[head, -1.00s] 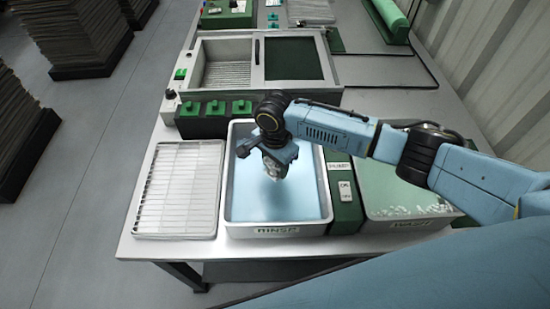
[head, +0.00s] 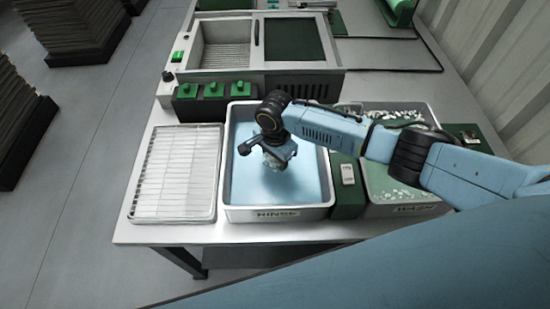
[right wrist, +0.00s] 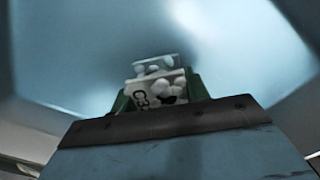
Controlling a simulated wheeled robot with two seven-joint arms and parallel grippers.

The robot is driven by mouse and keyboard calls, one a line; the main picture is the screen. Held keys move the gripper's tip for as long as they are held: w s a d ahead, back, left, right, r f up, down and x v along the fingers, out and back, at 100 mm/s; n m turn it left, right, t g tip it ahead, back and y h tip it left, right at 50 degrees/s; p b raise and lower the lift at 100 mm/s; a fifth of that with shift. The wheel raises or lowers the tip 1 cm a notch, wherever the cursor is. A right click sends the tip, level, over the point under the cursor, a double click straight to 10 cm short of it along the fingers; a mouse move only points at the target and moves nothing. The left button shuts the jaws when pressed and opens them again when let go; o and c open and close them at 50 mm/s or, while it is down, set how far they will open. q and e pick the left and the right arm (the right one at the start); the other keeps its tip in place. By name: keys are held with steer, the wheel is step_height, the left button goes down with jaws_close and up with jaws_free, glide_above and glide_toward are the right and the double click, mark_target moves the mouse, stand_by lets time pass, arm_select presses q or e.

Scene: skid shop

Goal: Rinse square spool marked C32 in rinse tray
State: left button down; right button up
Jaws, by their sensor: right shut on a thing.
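The rinse tray (head: 277,214) is a white-rimmed tray of blue liquid, labelled RINSE, at the middle of the table in the head view. My right gripper (head: 271,160) is down over its middle, shut on the square spool (right wrist: 158,88). In the right wrist view the spool is pale, with white foam blobs on it and the mark "C3" readable, the rest covered. In the head view the spool is mostly hidden under the gripper; I cannot tell how deep it sits in the liquid. My left gripper is not in view.
A white slatted rack (head: 176,174) lies left of the rinse tray. The wash tray (head: 408,210), with foam, is to the right, past a green divider (head: 348,207). Green clips on a dark block (head: 213,104) and a grey basin unit (head: 259,75) stand behind.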

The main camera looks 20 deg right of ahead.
steer(key=shift+f+p, duration=0.25)
steer(key=shift+p, duration=0.05)
stand_by(0.9)
steer(key=shift+w+d, duration=0.25)
steer(key=shift+w, duration=0.65)
steer(key=shift+r, duration=0.1)
steer(key=shift+s+a+r+p, duration=0.1)
steer(key=shift+s+a+p, duration=0.15)
steer(key=shift+s+p, duration=0.7)
steer(key=shift+s+a+p, duration=0.2)
steer(key=shift+s+p, duration=0.45)
steer(key=shift+p, duration=0.55)
steer(key=shift+s, duration=0.15)
